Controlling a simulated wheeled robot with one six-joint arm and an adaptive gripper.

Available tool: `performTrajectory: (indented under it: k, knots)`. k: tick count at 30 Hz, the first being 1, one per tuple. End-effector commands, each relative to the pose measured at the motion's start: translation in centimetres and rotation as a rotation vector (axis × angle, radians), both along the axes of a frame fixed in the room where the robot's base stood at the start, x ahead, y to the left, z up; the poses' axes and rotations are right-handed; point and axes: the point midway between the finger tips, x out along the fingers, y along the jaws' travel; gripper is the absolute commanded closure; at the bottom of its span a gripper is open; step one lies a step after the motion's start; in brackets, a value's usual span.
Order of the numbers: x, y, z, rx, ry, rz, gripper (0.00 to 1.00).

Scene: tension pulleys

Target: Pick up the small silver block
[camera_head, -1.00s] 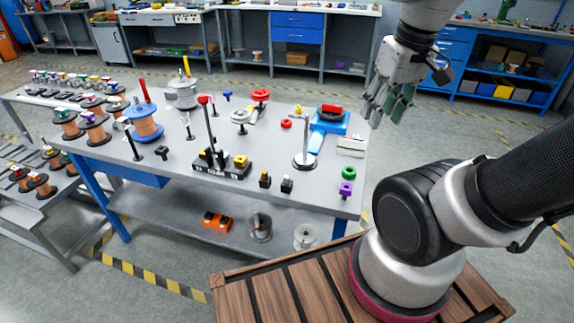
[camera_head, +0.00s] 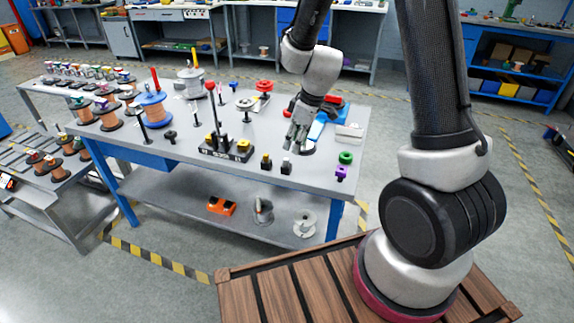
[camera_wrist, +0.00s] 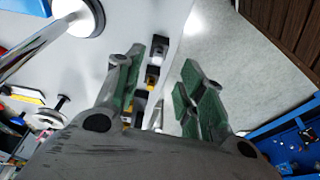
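The small silver block (camera_head: 286,168) appears to be the grey-topped piece with a dark lower part near the table's front edge. A similar block with a yellow top (camera_head: 266,162) stands just left of it. My gripper (camera_head: 296,142) is above the table, slightly behind and above the silver block, and apart from it. In the wrist view my gripper (camera_wrist: 163,80) is open, its green-padded fingers spread with nothing held. Small blocks (camera_wrist: 153,75) show between the fingers; I cannot tell for sure which is the silver one.
A black stand (camera_head: 226,148) with a tall red-knobbed lever is left of the blocks. A green ring (camera_head: 346,157) and purple piece (camera_head: 341,172) are to the right. The round base (camera_head: 308,150) of an upright rod is close beside my gripper.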

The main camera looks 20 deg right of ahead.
Motion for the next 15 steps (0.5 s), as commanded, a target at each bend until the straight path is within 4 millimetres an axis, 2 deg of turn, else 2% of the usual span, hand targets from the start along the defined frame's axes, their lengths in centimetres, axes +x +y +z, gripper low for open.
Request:
performTrajectory:
  k: [5, 15]
  knots:
    - [0.3, 0.3, -1.3, -0.01, -0.012, 0.05, 0.61]
    - [1.5, 1.8, -5.8, -0.01, -0.01, 0.047, 0.61]
